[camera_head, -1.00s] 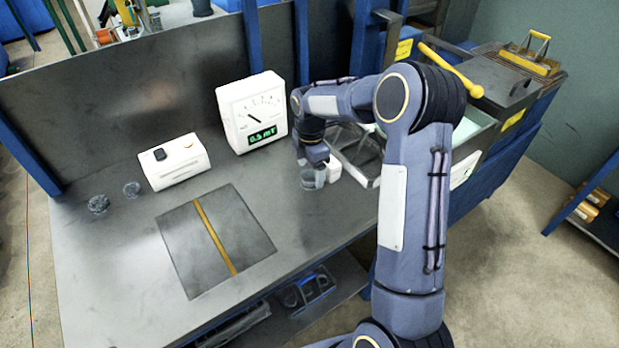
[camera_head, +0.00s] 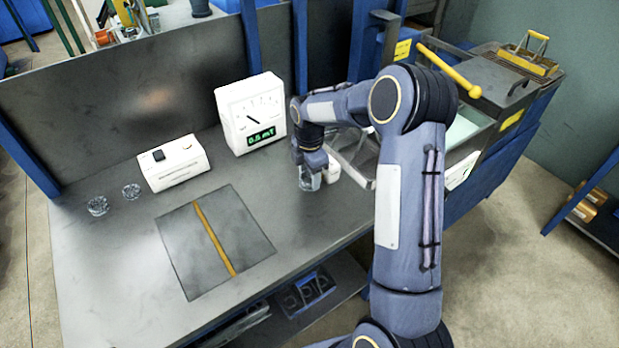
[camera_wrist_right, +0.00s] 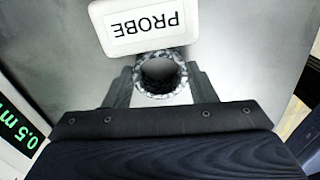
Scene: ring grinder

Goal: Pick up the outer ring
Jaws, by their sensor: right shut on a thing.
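The outer ring (camera_wrist_right: 136,86) is a speckled grey metal ring with a dark round opening. In the right wrist view it sits between the two fingers of my right gripper (camera_wrist_right: 160,88), which is shut on its outside. In the head view my right gripper (camera_head: 311,174) points down at the table by the gauge, with the ring (camera_head: 310,184) just below it. I cannot tell whether the ring still touches the table. My left gripper does not show.
A white block marked PROBE (camera_wrist_right: 145,22) lies close beside the ring. A gauge (camera_head: 250,115) reading 0.5 mT and a white box (camera_head: 174,166) stand at the back. Two small rings (camera_head: 98,206) lie at the left. A dark plate (camera_head: 180,244) with a yellow stripe lies in front. A tray (camera_head: 356,153) is right of my gripper.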

